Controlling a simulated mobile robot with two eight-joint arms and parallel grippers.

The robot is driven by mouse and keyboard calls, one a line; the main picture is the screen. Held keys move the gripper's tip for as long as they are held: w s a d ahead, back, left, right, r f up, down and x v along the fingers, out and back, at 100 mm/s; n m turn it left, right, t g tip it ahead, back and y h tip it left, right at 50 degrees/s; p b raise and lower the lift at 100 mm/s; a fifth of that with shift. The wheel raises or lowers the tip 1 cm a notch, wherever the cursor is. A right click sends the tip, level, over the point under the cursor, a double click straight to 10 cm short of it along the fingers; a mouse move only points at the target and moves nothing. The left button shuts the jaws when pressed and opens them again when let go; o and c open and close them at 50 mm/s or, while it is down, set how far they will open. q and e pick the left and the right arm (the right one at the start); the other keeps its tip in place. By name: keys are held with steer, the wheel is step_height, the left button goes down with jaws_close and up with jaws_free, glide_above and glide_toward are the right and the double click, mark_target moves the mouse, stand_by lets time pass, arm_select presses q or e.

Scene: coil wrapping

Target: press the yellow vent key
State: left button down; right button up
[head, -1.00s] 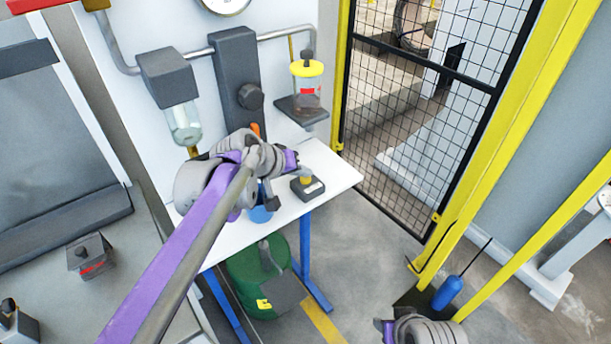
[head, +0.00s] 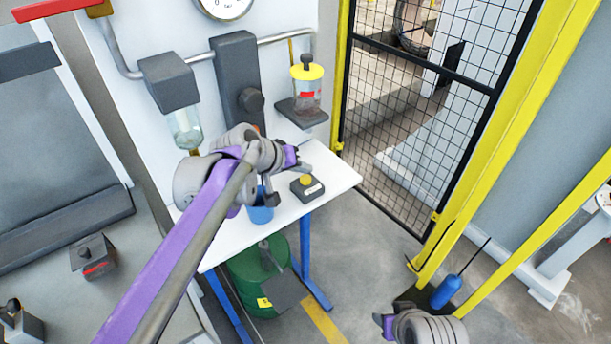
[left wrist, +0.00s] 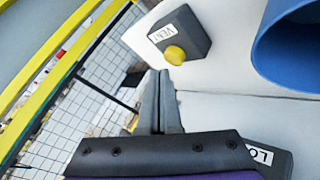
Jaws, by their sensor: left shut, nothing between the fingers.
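The yellow vent key (head: 306,180) is a round button on a small dark grey box (head: 308,190) on the white table. In the left wrist view the key (left wrist: 175,55) sits beside the label VENT on its box (left wrist: 190,32).
A blue cup (head: 262,214) stands left of the vent box, close to my left gripper. Another labelled box (left wrist: 268,157) is partly hidden in the wrist view. A yellow-lidded jar (head: 306,88) stands on a shelf behind. The table (head: 333,176) is bare right of the vent box.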

mark_target(303, 181)
arm_select(q)
steer(key=shift+r+p, duration=1.55)
steer(key=shift+r, duration=1)
arm_select(e)
steer(key=r, duration=0.1)
steer(key=w+r, duration=0.1)
steer(key=r, duration=0.2)
steer(key=shift+w, duration=0.35)
arm_select(q)
steer(key=shift+f, duration=0.1)
arm_select(e)
steer(key=shift+s, duration=0.15)
